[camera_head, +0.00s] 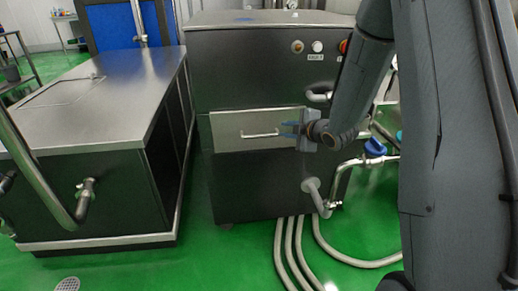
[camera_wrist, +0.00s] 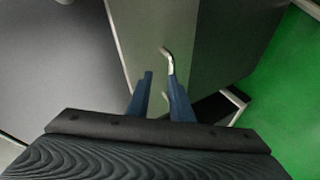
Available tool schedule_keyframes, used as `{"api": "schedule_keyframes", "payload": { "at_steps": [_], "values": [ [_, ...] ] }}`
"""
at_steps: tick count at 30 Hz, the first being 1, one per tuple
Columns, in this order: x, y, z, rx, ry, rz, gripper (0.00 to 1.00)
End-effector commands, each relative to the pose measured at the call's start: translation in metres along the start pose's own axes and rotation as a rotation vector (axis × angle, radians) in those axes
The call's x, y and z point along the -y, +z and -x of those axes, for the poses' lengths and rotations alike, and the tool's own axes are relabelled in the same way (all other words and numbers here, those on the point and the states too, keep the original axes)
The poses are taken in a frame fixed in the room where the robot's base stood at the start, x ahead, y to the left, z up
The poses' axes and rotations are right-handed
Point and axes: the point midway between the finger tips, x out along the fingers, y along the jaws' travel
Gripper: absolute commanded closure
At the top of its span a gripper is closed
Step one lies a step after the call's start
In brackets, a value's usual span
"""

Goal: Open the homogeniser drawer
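The homogeniser (camera_head: 245,72) is a dark steel cabinet in the middle of the head view. Its drawer (camera_head: 228,137) has a lighter steel front that looks flush with the cabinet. A thin horizontal bar handle (camera_head: 260,135) crosses the drawer front; it also shows in the wrist view (camera_wrist: 168,58). My gripper (camera_head: 287,129) is at the right end of the handle, with its blue fingers pointing towards it. In the wrist view, my gripper (camera_wrist: 159,76) is open with a gap between the fingers. The handle lies just beyond the right fingertip; I cannot tell whether they touch.
A steel-topped bench (camera_head: 95,90) stands to the left, with a pipe in front. A pipe with a blue valve handle (camera_head: 375,147) is right of the drawer. Grey hoses (camera_head: 290,250) run over the green floor (camera_head: 225,255), which is partly clear before the drawer.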

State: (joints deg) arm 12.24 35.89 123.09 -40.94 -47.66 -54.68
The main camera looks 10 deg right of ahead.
Motion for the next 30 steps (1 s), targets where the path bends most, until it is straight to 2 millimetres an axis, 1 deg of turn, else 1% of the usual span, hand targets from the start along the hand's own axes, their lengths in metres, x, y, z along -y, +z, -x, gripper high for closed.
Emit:
{"api": "schedule_keyframes", "payload": {
  "at_steps": [1,3,6,10,15,19,22,26,30],
  "values": [
    [0.015,0.007,-0.023,-0.065,0.045,0.074,0.8],
    [0.021,0.005,-0.039,-0.158,0.119,0.181,0.8],
    [0.032,0.003,-0.054,-0.27,0.224,0.305,0.8],
    [0.046,0.0,-0.06,-0.385,0.352,0.422,0.8],
    [0.061,-0.001,-0.059,-0.477,0.478,0.511,0.8],
    [0.064,-0.003,-0.057,-0.507,0.523,0.538,0.8],
    [0.061,-0.007,-0.06,-0.513,0.531,0.543,0.8],
    [0.056,-0.018,-0.073,-0.514,0.531,0.543,0.8],
    [0.049,-0.031,-0.09,-0.513,0.529,0.542,0.8]
  ]
}}
